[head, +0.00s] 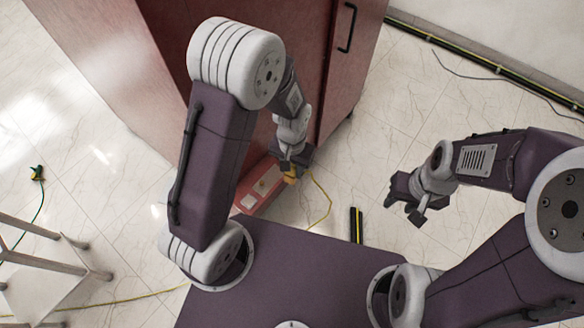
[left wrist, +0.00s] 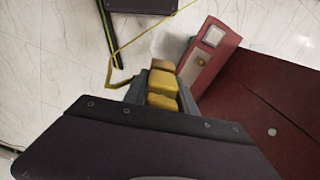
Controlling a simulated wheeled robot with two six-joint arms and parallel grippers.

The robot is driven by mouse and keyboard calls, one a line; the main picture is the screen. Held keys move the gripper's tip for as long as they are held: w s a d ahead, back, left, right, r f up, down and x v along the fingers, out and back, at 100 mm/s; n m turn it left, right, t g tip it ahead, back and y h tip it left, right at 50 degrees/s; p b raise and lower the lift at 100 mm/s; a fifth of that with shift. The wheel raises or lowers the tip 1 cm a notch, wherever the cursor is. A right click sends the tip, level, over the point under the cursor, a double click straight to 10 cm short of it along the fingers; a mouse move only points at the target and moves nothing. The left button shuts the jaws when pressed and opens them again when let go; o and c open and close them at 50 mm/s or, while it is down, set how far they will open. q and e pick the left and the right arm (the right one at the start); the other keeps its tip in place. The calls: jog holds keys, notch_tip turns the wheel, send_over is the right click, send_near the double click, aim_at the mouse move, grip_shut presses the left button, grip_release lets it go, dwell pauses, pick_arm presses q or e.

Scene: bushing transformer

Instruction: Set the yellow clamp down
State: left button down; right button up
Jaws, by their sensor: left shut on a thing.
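The yellow clamp (left wrist: 162,82) is between the fingers of my left gripper (left wrist: 152,92) in the left wrist view. In the head view the clamp (head: 291,174) shows as a small yellow-orange spot under my left gripper (head: 292,164), in front of the red cabinet. My left gripper is shut on the clamp. A yellow cable (left wrist: 140,38) runs from near the clamp across the floor. My right gripper (head: 404,203) is over the floor at the right and seems to hold nothing; its finger gap is not clear.
A red cabinet (head: 340,90) stands at the back. A low red box (head: 262,188) with a pale panel is by its base. A black and yellow strip (head: 356,225) lies on the tiled floor. A white stool (head: 60,270) stands at the left. Floor right of the cabinet is open.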

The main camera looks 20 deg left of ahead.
pick_arm(q)
notch_tip(320, 180, up, 3)
jog(key=shift+f+p, duration=0.1)
jog(key=shift+p, duration=0.9)
jog(key=shift+f, duration=0.1)
